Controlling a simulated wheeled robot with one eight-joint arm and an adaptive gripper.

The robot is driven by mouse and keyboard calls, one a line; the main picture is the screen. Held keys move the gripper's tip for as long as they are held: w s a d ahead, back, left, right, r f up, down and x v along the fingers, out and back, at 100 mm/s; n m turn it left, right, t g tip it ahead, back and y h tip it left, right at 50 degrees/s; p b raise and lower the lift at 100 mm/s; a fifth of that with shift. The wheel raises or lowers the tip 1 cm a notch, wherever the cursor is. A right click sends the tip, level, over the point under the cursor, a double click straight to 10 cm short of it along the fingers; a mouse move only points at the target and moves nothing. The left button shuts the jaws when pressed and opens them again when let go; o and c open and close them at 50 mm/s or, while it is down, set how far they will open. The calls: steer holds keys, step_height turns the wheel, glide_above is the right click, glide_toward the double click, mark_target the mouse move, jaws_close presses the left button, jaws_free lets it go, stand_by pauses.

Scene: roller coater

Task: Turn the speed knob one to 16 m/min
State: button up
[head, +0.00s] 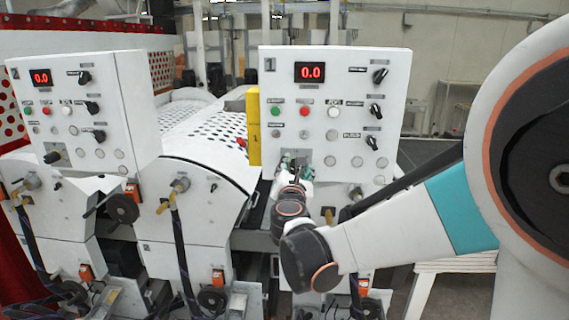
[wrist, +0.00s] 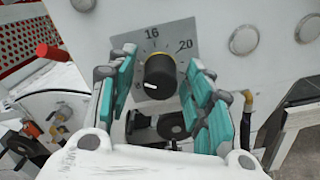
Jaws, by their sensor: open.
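The speed knob (wrist: 160,76) is a round black knob on a grey dial plate (wrist: 176,34), with "16" at the top and "20" at upper right. A white mark on the knob sits at its lower left, away from the "16". My gripper (wrist: 160,64) is open, with one teal finger on each side of the knob; I cannot tell whether either touches it. In the head view my gripper (head: 291,172) is at the lower part of panel 1 (head: 340,90) and hides the knob. The panel's red display (head: 310,72) reads 0.0.
Panel 1 also carries a green button (head: 276,112), a red button (head: 304,110) and several black switches on its right side. A second, similar panel (head: 85,110) stands at left, also showing 0.0. A yellow post (head: 253,125) stands beside panel 1.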

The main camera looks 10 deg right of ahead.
steer(key=shift+s+r, duration=0.1)
steer(key=c, duration=1.1)
steer(key=shift+m+b, duration=0.3)
steer(key=shift+m, duration=0.1)
steer(key=shift+f+m+b, duration=0.2)
steer(key=shift+m+b, duration=0.5)
steer(key=shift+m, duration=0.2)
steer(key=m+b, duration=0.2)
steer(key=m, duration=0.1)
steer(key=shift+m, duration=0.3)
steer(key=m+b, duration=0.1)
steer(key=m, duration=0.1)
steer(key=m+b, duration=0.1)
steer(key=m, duration=0.2)
steer(key=shift+s+r+m, duration=0.1)
steer(key=shift+r+m, duration=0.1)
steer(key=shift+m, duration=0.1)
